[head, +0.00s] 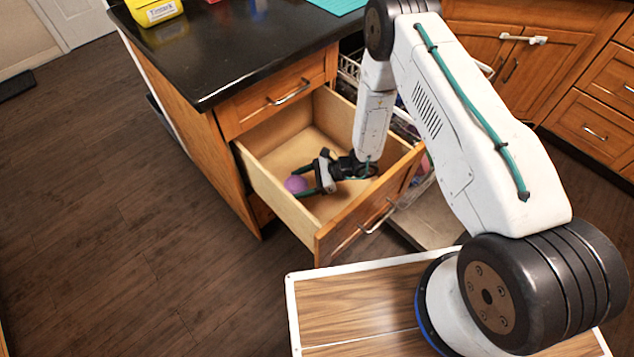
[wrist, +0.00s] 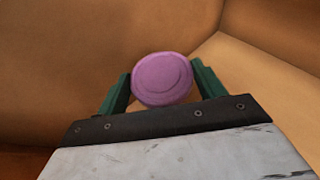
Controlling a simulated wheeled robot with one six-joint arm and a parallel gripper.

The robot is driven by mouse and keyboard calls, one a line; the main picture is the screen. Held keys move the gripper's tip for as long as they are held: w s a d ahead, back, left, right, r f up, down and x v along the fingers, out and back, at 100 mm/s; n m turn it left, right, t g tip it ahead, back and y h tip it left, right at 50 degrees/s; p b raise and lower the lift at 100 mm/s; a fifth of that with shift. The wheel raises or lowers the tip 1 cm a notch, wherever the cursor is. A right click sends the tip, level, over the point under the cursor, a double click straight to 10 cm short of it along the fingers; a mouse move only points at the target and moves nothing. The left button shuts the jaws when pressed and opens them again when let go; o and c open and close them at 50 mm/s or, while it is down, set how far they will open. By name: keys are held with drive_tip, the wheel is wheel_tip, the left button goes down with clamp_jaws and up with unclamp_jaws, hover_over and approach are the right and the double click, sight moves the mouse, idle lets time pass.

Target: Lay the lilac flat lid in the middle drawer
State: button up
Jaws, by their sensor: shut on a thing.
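The lilac flat lid (head: 296,184) is a small round disc with a raised ring, and it also shows in the wrist view (wrist: 162,79). My gripper (head: 309,186) is shut on it, with one green finger on each side of the lid in the wrist view (wrist: 160,85). The middle drawer (head: 252,187) is pulled open, with a pale wooden inside. My gripper and the lid are inside the drawer's outline, low between its walls. I cannot tell whether the lid touches the drawer floor.
A closed drawer (head: 275,98) is above the open one, under the black worktop (head: 215,60). A yellow tub (head: 152,10) stands on the worktop. An open dishwasher rack (head: 350,70) is to the right of the drawer. The drawer floor around the lid looks bare.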

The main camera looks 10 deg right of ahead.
hover_over(303, 202)
wheel_tip(303, 202, down, 5)
drive_tip(key=shift+a, duration=0.1)
drive_tip(key=shift+f, duration=2.35)
drive_tip(key=shift+f, duration=0.1)
drive_tip(key=o, duration=0.9)
drive_tip(key=shift+o, duration=0.2)
drive_tip(key=shift+r, duration=0.2)
drive_tip(key=v, duration=0.7)
drive_tip(key=shift+w+d, duration=0.1)
drive_tip(key=shift+d, duration=0.1)
